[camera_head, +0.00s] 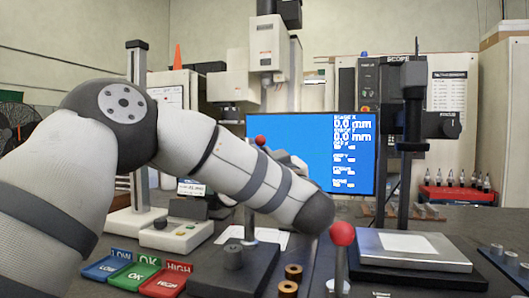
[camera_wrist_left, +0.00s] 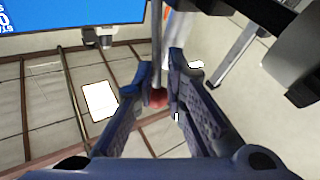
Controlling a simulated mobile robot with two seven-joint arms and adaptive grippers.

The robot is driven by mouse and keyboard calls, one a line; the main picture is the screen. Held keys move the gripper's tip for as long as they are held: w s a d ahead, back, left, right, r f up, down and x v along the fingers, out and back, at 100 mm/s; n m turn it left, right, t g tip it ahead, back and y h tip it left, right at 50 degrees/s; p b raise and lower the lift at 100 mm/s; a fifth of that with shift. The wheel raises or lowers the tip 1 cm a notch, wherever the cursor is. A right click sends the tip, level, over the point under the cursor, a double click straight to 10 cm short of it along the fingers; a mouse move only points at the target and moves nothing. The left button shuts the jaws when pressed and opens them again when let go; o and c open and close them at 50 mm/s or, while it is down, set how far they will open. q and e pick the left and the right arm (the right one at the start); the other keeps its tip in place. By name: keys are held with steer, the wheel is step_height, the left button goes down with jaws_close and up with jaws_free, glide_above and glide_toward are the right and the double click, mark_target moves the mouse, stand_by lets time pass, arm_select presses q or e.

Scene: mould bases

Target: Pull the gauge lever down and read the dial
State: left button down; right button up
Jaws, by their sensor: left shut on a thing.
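My left gripper (camera_wrist_left: 155,90) is shut on a red ball knob (camera_wrist_left: 157,98) at the end of a thin metal rod (camera_wrist_left: 156,45), in the left wrist view. In the head view my left arm covers most of that hand. A red knob (camera_head: 260,140) shows just above the arm there, close to the hand; I cannot tell for sure that it is the held one. A gauge stand with a white base (camera_head: 177,236) and a small display (camera_head: 191,188) is partly hidden behind my arm. Its reading is too small to read. My right gripper is not in view.
Another red knob (camera_head: 342,233) stands on a post in front. Blue (camera_head: 103,267), green (camera_head: 134,275) and red (camera_head: 167,280) trays marked LOW, OK and HIGH lie front left. A blue monitor (camera_head: 290,135), a scope stand (camera_head: 414,130) and a steel plate (camera_head: 409,251) stand around.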

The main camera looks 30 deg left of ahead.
arm_select(q)
steer(key=shift+s+d+f+n+t+y, duration=0.2)
steer(key=shift+s+f+n+y, duration=0.25)
steer(key=shift+n+y, duration=0.25)
steer(key=shift+s+d+f+n+t+y, duration=0.2)
steer(key=shift+s+f+n+y, duration=0.15)
steer(key=shift+f+n+y, duration=0.25)
